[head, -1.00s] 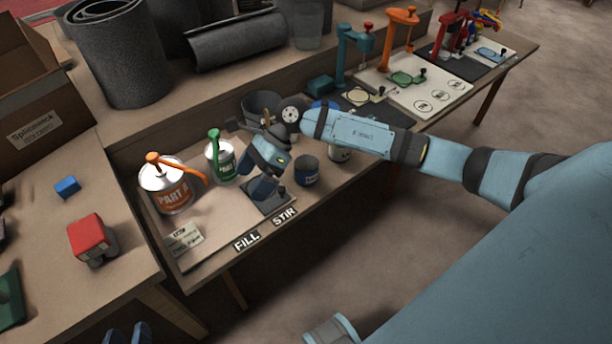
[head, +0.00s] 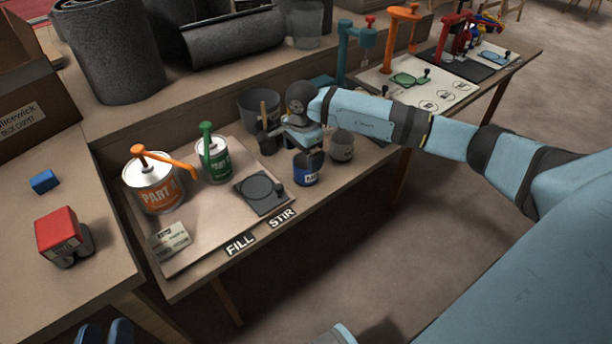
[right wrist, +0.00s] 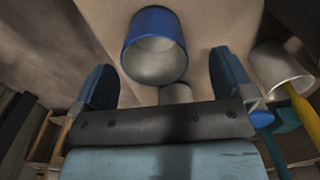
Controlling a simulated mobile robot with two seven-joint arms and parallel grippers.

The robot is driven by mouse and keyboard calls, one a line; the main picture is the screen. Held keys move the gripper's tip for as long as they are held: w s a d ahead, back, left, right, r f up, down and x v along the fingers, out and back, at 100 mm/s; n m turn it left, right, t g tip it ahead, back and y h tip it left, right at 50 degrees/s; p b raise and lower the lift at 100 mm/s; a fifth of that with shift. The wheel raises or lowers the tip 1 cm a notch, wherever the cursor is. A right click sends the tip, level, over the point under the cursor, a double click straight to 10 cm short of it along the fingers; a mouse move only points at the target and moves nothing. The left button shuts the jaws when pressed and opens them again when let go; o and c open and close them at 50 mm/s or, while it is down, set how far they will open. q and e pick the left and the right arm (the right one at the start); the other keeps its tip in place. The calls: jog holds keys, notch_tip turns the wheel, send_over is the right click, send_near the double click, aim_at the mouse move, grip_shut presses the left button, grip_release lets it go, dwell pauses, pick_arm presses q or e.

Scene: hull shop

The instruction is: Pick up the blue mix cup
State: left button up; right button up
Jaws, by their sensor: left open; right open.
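My left gripper (head: 105,333) is open and empty at the bottom left edge of the head view, far from the cup.
A grey cup (head: 342,146) stands close right of the blue cup. A dark holder with sticks (head: 268,140) stands behind left. The PART A can (head: 153,187) and a green-pump can (head: 213,160) stand left. Bare bench lies in front of the blue cup.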

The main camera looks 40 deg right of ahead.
aim_at(306, 168)
jog(key=f, duration=0.1)
jog(key=f+b, duration=0.1)
jog(key=f, duration=0.3)
jog(key=shift+s+d+f+b, duration=0.2)
jog(key=shift+s+d+b, duration=0.05)
jog(key=shift+s+b, duration=0.15)
pick_arm(q)
jog(key=r, duration=0.1)
jog(key=d+r+t+h, duration=0.1)
jog(key=r, duration=0.1)
jog(key=shift+s+r+t+h, duration=0.15)
jog(key=shift+t+h, duration=0.15)
pick_arm(e)
jog(key=shift+r, duration=0.1)
jog(key=c, duration=1)
